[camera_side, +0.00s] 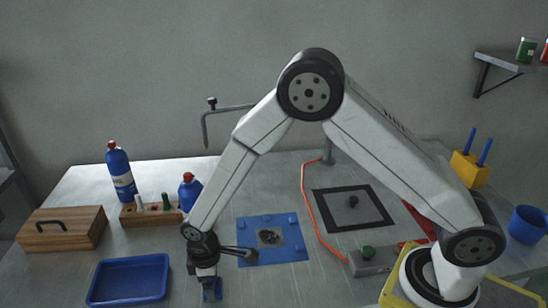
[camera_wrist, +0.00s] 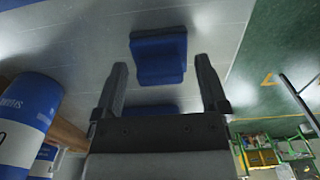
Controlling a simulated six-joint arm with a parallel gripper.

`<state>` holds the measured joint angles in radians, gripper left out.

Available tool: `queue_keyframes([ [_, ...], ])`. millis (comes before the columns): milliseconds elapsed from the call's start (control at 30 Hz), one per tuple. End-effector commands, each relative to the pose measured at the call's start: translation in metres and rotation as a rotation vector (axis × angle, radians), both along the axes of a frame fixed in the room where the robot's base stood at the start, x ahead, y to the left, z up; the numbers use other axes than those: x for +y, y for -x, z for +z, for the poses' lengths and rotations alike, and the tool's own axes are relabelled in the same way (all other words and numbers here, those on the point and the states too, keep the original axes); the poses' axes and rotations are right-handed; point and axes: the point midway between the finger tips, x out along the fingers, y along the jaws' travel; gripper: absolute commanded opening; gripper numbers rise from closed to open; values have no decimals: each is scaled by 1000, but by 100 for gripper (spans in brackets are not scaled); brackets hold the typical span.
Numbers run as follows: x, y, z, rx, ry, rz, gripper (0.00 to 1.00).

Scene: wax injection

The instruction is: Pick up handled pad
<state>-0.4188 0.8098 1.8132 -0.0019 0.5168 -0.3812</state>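A small blue block-like piece (camera_side: 212,291), which looks like the handled pad, stands on the metal table near its front edge. In the wrist view the blue piece (camera_wrist: 158,55) shows between and just beyond my fingertips, with more blue (camera_wrist: 150,109) between the fingers nearer the palm. My gripper (camera_side: 207,279) points down over it; in the wrist view my gripper (camera_wrist: 161,72) has its two dark fingers spread apart, with gaps on both sides of the blue piece. The side view does not show clearly whether they touch it.
A blue tray (camera_side: 128,279) is left of my gripper. A wooden box with a black handle (camera_side: 60,240) and blue bottles (camera_side: 120,175) stand behind it. A blue plate with a dark mould (camera_side: 268,254) and a black-framed square (camera_side: 352,224) lie to the right, beside an orange cable (camera_side: 312,215).

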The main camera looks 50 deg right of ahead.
Motion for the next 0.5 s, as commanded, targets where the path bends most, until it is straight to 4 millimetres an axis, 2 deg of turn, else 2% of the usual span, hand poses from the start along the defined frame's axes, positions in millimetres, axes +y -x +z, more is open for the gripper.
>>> queue_keyframes([
  [33,0,0,0,0,0,0,75],
  [267,0,0,0,0,0,0,2],
  [500,0,0,0,0,0,0,0],
])
